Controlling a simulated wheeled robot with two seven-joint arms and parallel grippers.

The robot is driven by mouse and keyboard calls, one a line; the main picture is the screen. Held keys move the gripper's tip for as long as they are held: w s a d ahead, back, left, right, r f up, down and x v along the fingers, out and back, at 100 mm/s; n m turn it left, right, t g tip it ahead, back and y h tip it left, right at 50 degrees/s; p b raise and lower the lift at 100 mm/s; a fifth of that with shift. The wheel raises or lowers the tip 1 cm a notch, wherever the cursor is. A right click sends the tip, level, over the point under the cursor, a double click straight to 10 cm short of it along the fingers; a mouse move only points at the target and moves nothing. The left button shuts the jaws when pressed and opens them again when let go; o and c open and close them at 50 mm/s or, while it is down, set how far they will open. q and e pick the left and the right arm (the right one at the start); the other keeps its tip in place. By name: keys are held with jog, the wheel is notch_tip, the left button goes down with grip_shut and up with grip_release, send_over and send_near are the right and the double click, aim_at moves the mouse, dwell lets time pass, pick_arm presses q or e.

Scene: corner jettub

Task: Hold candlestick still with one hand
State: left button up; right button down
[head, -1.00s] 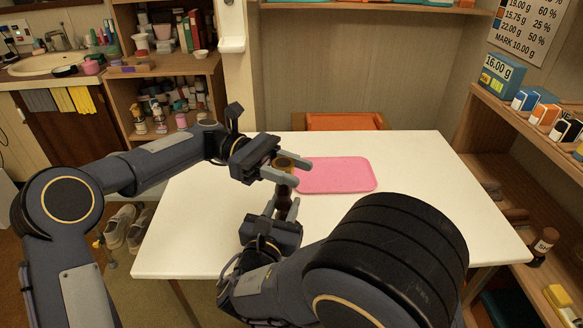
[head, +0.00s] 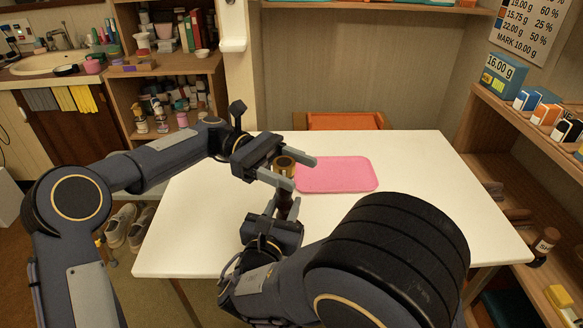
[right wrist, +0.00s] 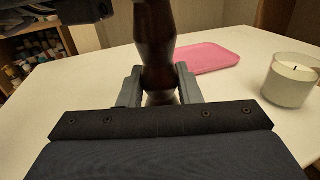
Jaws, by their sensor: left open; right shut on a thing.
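The candlestick is a dark turned-wood post (head: 284,203) with a brassy cup on top. It stands upright on the white table (head: 420,220), and its dark shaft also shows in the right wrist view (right wrist: 155,35). My right gripper (head: 282,208) is shut on the lower shaft, one finger on each side, also seen in the right wrist view (right wrist: 160,88). My left gripper (head: 302,174) is open at the candlestick's top, its fingers spread to either side of the cup. Whether they touch it I cannot tell. The candlestick's base is hidden behind my right gripper.
A pink tray (head: 340,174) lies flat behind the candlestick. A white candle in a glass (right wrist: 291,82) stands at the right in the right wrist view; my right arm hides it in the head view. The table's right side is clear. Shelves (head: 530,130) stand at the right.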

pick_arm(q)
jog(key=shift+w+a, duration=0.1)
jog(key=v, duration=1.1)
jog(key=shift+w+a, duration=0.2)
jog(key=shift+a, duration=0.15)
pick_arm(e)
jog(key=c, duration=1)
grip_release()
jog(key=shift+o, duration=0.2)
jog(key=shift+s, duration=0.1)
